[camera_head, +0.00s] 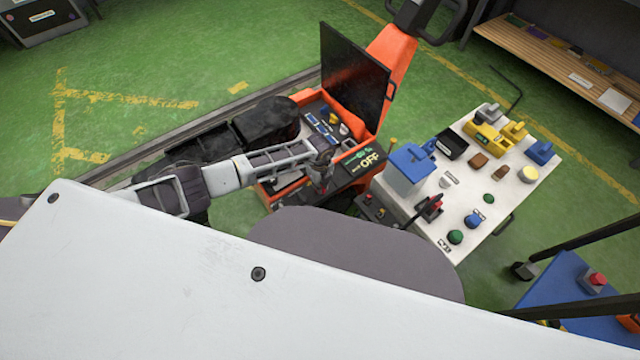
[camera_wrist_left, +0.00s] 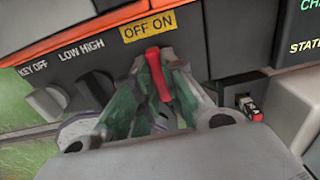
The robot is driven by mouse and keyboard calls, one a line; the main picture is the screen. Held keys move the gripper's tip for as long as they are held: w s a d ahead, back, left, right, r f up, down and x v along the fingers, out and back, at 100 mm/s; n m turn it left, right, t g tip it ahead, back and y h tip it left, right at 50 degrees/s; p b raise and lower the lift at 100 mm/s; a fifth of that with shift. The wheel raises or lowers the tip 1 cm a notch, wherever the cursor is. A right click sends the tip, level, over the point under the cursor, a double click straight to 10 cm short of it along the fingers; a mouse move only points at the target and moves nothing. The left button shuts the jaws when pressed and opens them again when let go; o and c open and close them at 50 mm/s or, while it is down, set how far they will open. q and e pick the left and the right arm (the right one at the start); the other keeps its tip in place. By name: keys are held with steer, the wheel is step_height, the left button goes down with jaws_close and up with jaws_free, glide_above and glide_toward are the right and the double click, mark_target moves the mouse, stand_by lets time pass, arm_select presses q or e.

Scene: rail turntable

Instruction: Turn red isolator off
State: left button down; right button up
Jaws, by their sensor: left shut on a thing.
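The red isolator (camera_wrist_left: 158,75) is a red lever below a yellow "OFF ON" label (camera_wrist_left: 149,26) in the left wrist view. It tilts slightly, its top toward the left, under the word OFF. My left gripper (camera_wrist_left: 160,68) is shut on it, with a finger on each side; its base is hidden. In the head view my left gripper (camera_head: 321,172) is at the front of the orange machine's panel, and the isolator cannot be made out there. My right gripper is not in view.
A dark open lid (camera_head: 352,75) stands behind. A white table (camera_head: 495,205) with several controls is at the right.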

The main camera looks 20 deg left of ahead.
arm_select(q)
steer(key=c, duration=1.5)
jaws_free()
steer(key=shift+r, duration=0.1)
steer(key=shift+r, duration=5.95)
steer(key=shift+f, duration=0.1)
